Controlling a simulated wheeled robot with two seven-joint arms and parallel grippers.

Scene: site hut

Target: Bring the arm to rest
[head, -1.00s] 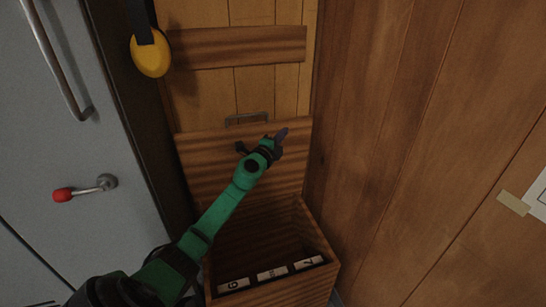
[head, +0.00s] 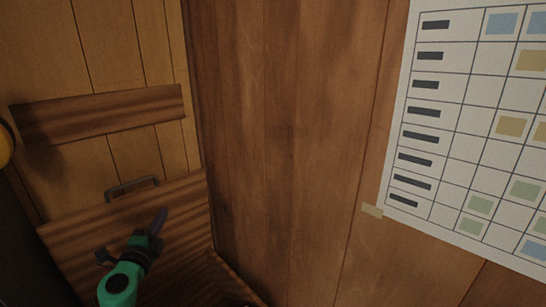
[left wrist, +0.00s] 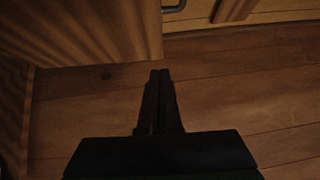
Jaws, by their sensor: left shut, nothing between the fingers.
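My left arm (head: 119,287) is green and comes in at the lower left of the head view. Its gripper (head: 158,222) is in front of the striped wooden panel with a metal handle. In the left wrist view the two dark fingers (left wrist: 160,78) are together with nothing between them. My right gripper is in neither view.
A plank wall (head: 290,130) fills the middle, with a taped paper chart (head: 465,130) at right.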

